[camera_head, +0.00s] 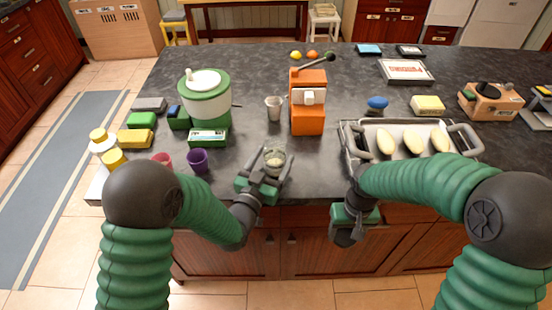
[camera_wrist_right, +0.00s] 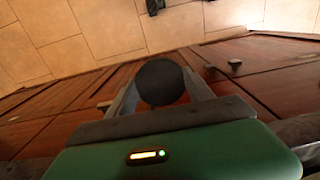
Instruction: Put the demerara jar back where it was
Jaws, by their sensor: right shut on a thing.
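A small glass jar with pale contents (camera_head: 275,158) is at the counter's front edge in the head view; I cannot read a label. My left gripper (camera_head: 272,172) has its fingers on either side of this jar; I cannot tell whether they touch it. My right gripper (camera_head: 346,236) is low in front of the cabinets, below the counter edge. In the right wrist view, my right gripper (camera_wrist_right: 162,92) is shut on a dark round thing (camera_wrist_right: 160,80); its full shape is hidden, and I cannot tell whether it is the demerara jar.
A metal tray with pale oval items (camera_head: 375,165) stands behind my right arm. An orange machine (camera_head: 308,110), a metal cup (camera_head: 273,107), a green-and-white dispenser (camera_head: 205,97) and a purple cup (camera_head: 198,161) stand on the dark counter (camera_head: 240,65). Wooden cabinet doors (camera_wrist_right: 265,65) are close to my right gripper.

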